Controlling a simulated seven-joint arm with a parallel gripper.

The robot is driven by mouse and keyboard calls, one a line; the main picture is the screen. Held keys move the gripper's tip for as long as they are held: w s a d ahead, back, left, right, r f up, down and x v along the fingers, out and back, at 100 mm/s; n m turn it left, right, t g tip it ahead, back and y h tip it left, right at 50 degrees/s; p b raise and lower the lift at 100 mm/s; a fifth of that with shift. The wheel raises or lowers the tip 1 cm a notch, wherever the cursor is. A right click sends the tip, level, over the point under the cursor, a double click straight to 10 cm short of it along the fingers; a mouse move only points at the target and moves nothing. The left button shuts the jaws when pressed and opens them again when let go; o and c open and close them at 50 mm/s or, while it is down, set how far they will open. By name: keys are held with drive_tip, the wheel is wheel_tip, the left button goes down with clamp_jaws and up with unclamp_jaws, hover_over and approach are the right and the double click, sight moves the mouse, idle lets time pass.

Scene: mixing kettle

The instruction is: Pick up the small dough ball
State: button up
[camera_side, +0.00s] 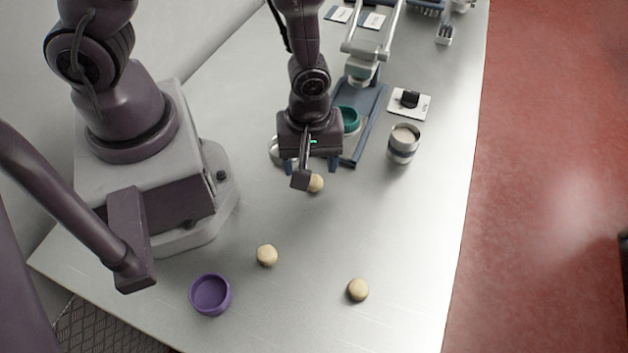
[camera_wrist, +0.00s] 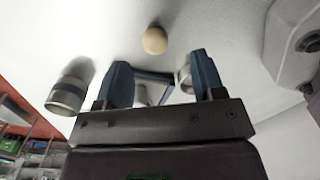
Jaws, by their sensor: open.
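Three pale dough balls lie apart on the table in the side view: one close to my gripper (camera_side: 317,184), one left of centre (camera_side: 267,255) and one at lower right (camera_side: 358,290). They look close in size, so I cannot tell surely which is the small one. My gripper (camera_side: 310,168) is open and points down just behind the nearest ball, which is partly covered by a dark part of my gripper. In the wrist view one dough ball (camera_wrist: 155,40) shows just past the open fingers (camera_wrist: 162,73), with nothing between them touching it.
A purple bowl (camera_side: 229,284) stands at lower left. A metal cup (camera_side: 403,147) stands to the right, and shows in the wrist view (camera_wrist: 66,97). A blue-framed stand (camera_side: 372,125) with a teal bowl (camera_side: 351,119) is behind my gripper. The front table is mostly clear.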

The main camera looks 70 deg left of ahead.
sight(314, 186)
drive_tip(key=shift+w+f, duration=0.2)
drive_tip(key=shift+f, duration=1.15)
drive_tip(key=shift+w+f, duration=0.2)
drive_tip(key=shift+f, duration=1.1)
drive_tip(key=c, duration=1)
